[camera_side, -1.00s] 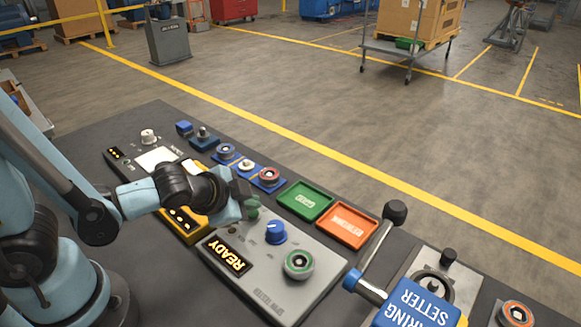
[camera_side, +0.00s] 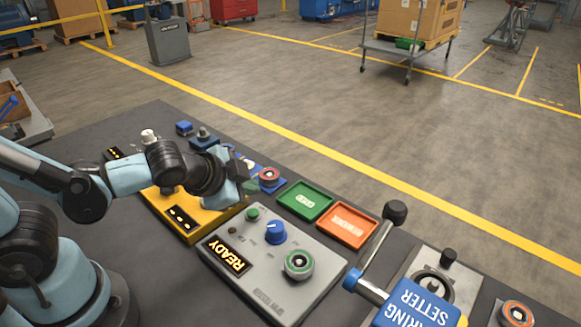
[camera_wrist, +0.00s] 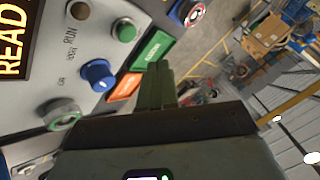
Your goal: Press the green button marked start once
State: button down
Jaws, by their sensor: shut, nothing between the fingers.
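The green button (camera_side: 252,214) stands on the top of a grey tester box (camera_side: 285,302), near its far left corner. I cannot read a start mark beside it. It also shows in the wrist view (camera_wrist: 124,31). My gripper (camera_side: 251,186) is shut and empty, raised above and behind the button, apart from it. In the wrist view the shut fingers (camera_wrist: 157,84) point past the button to its right. The box's display (camera_side: 227,255) reads READY. A rotor part with a green ring (camera_side: 299,264) sits at the box's near end.
A blue knob (camera_side: 275,232) is close to the button. A yellow device (camera_side: 195,222) stands to the left. Green (camera_side: 306,200) and orange (camera_side: 346,226) trays lie behind the box. A lever with a black knob (camera_side: 396,212) rises at the right.

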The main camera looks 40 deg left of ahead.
jog(key=shift+r, duration=0.95)
jog(key=shift+a, duration=0.1)
jog(key=s+a+r+n+g+h, duration=0.1)
jog(key=s+a+r+n+g, duration=0.1)
jog(key=n, duration=0.5)
jog(key=shift+s+a+r+n, duration=0.4)
jog(key=shift+s+a+r, duration=0.2)
jog(key=shift+s+a, duration=0.4)
jog(key=shift+w, duration=0.1)
notch_tip(320, 180, up, 4)
jog(key=r+m+g, duration=0.1)
jog(key=m+g, duration=0.6)
jog(key=m, duration=1.1)
send_over(252, 210)
jog(key=shift+f, duration=0.25)
